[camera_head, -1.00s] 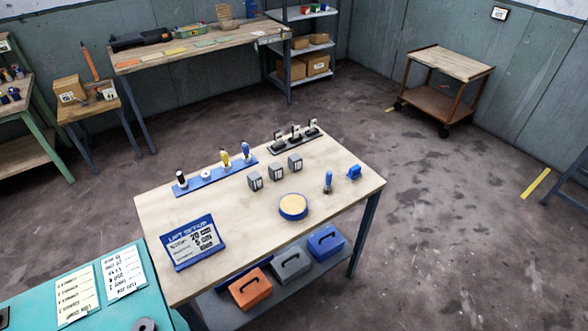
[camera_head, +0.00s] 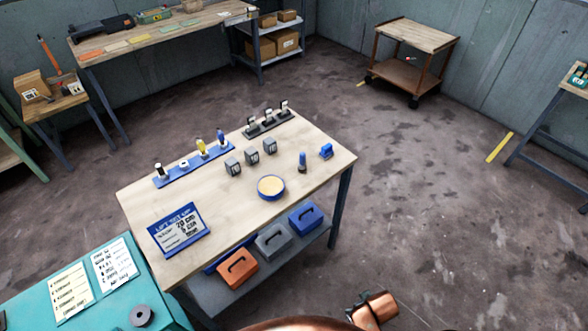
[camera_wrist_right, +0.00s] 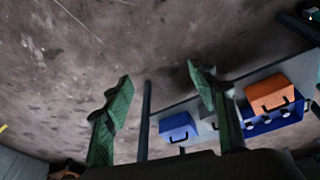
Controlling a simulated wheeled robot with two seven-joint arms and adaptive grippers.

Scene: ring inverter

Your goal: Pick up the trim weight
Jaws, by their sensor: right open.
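No object is clearly marked as the trim weight. Several small labelled grey blocks stand mid-table in the head view, including the left grey block (camera_head: 233,166), the middle grey block (camera_head: 251,156) and the right grey block (camera_head: 270,146). My left gripper is not in view.
The wooden table (camera_head: 145,200) carries a blue sign (camera_head: 180,230), a blue strip of tools (camera_head: 165,181) and a dark rack (camera_head: 255,131). Orange (camera_head: 238,268), grey (camera_head: 273,241) and blue (camera_head: 305,218) boxes sit on its lower shelf.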

